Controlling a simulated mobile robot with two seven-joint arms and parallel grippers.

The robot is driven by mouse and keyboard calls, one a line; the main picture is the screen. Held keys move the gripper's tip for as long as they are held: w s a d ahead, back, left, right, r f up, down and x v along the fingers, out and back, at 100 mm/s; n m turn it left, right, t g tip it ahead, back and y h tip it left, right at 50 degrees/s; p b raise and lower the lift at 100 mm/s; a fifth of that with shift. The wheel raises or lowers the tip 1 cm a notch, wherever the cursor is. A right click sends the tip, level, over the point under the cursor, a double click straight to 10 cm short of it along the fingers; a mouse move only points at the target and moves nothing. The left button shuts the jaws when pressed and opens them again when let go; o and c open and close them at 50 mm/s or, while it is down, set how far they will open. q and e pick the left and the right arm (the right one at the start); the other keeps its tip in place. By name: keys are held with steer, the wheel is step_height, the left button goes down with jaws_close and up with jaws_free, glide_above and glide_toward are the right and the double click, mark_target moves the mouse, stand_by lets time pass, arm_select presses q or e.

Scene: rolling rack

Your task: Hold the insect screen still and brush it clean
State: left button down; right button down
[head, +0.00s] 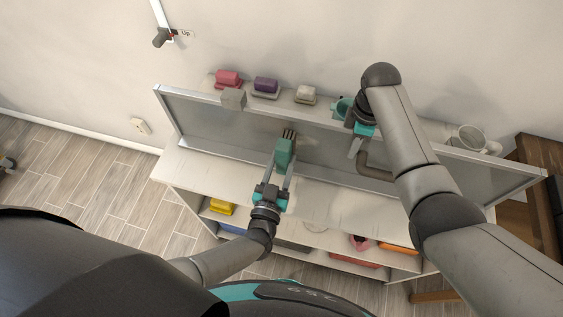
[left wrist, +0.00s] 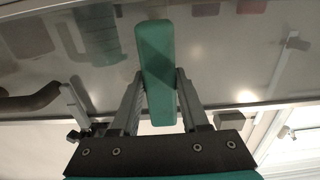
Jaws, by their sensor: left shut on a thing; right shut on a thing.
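The insect screen (head: 225,123) is a long grey mesh panel in a silver frame, standing lengthwise on a pale shelf unit. My left gripper (head: 279,168) is shut on a green brush (head: 285,152), whose dark bristles point at the mesh left of its middle. Whether they touch it is unclear. In the left wrist view the green brush (left wrist: 160,65) sits between the fingers and hides part of the mesh. My right gripper (head: 357,143) is at the screen's top rail, one finger in front of it, and appears shut on that rail. Its other finger is hidden.
The shelf top (head: 330,205) in front is mostly clear.

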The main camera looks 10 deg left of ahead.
arm_select(q)
steer(key=shift+w, duration=0.35)
steer(key=shift+d, duration=0.1)
steer(key=shift+s+d, duration=0.1)
steer(key=shift+d, duration=1.85)
steer(key=shift+d+r, duration=0.15)
steer(key=shift+d, duration=1.95)
steer(key=shift+w+a, duration=0.2)
steer(key=shift+a, duration=0.95)
steer(key=shift+w+a, duration=0.15)
steer(key=shift+a, duration=0.95)
